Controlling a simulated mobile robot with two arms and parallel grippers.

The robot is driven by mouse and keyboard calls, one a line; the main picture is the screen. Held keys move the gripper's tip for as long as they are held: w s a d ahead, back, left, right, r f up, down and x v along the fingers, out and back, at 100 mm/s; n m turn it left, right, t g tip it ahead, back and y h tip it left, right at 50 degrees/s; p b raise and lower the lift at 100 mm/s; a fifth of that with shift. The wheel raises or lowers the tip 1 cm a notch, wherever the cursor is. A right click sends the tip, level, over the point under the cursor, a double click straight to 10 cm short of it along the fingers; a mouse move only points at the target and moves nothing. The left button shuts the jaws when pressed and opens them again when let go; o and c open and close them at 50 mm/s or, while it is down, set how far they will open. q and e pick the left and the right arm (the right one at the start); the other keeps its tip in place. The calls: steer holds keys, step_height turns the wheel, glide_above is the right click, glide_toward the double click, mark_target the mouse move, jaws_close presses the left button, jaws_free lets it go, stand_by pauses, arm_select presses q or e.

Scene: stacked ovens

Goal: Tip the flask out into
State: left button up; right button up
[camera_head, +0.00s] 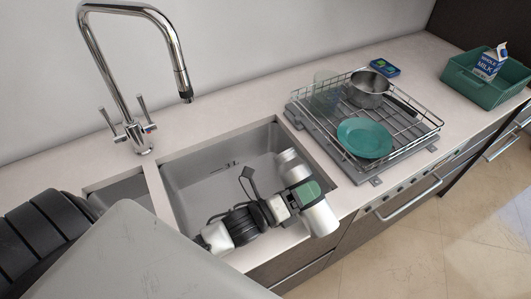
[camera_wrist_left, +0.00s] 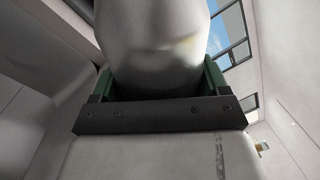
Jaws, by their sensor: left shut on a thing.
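My left gripper (camera_head: 306,192) is shut on a grey-white flask, gripping it around its middle with green finger pads. The flask (camera_head: 320,219) is held over the right front part of the sink and the counter's front edge. Its far end points to the back of the sink; I cannot tell whether its mouth is there. In the left wrist view the flask (camera_wrist_left: 155,45) fills the space between the fingers (camera_wrist_left: 155,85). The sink's large basin (camera_head: 210,180) is grey metal and looks empty. My right gripper is not in view.
A tall chrome tap (camera_head: 139,135) stands behind the sink. To the right, a wire dish rack (camera_head: 405,148) holds a teal plate (camera_head: 364,138) and a metal pan (camera_head: 368,88). Farther right, a green crate (camera_head: 480,86) holds a milk carton (camera_head: 489,64).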

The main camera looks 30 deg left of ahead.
arm_select(q)
steer(key=shift+r, duration=0.1)
steer(key=shift+s+d+f+n, duration=0.1)
steer(key=shift+f+n, duration=0.1)
steer(key=shift+n, duration=0.9)
steer(key=shift+w+a+n+t+y+p, duration=0.2)
steer(key=shift+a+n+t+y+p, duration=0.15)
steer(key=shift+n, duration=0.65)
steer(key=shift+a+n+p, duration=0.2)
steer(key=shift+n+p, duration=0.2)
steer(key=shift+n, duration=0.7)
steer(key=shift+w, duration=0.1)
